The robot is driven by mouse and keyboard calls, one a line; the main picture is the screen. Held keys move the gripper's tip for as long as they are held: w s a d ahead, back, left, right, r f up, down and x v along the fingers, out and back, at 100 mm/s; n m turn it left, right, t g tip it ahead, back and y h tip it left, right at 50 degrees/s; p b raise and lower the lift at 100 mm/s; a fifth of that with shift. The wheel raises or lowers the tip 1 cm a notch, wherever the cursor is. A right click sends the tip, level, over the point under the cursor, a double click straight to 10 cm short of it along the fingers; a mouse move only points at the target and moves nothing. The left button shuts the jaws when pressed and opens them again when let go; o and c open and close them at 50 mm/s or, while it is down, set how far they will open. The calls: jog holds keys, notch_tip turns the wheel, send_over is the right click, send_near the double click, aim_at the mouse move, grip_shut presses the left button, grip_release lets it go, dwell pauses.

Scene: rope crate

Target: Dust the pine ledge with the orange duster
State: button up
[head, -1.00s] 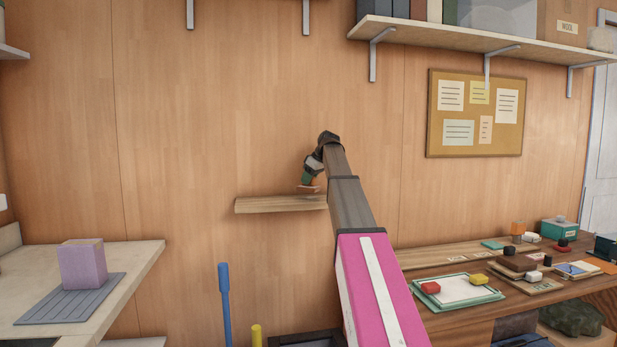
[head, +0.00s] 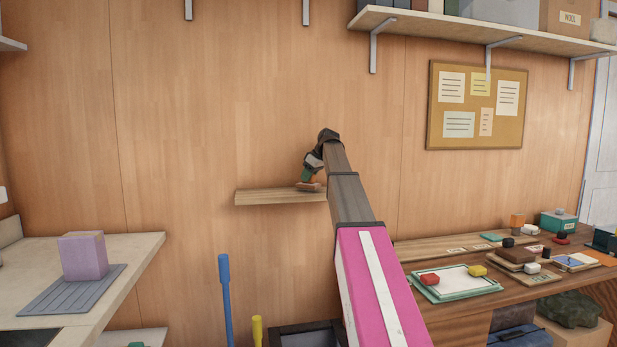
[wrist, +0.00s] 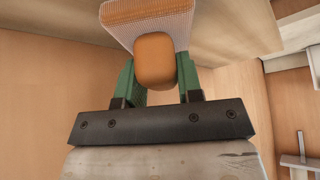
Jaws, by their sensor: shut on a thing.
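The pine ledge (head: 265,197) is a short wooden shelf on the wall, in the middle of the head view. My gripper (head: 307,176) is at the ledge's right part. In the wrist view my gripper (wrist: 157,85) has its green fingers shut on either side of the orange duster (wrist: 155,60). The duster's pale meshed head (wrist: 140,12) reaches past the fingertips, up against or close to the ledge (wrist: 225,28). In the head view the duster (head: 308,187) shows small at the ledge's top; whether it touches is hard to tell. My arm hides the ledge's right end.
A bench (head: 130,275) at left holds a purple box (head: 83,257) on a grey mat. A wooden bench (head: 420,250) at right holds boards and small blocks. A shelf (head: 480,32) and a corkboard (head: 476,105) are at upper right. The wall above the ledge is clear.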

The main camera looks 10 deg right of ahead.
jog(key=shift+f, duration=0.65)
dwell(0.3)
jog(key=shift+s, duration=0.1)
jog(key=shift+s+r, duration=0.1)
jog(key=shift+s, duration=0.55)
jog(key=shift+w, duration=0.1)
jog(key=shift+w, duration=1.45)
jog(key=shift+s, duration=0.2)
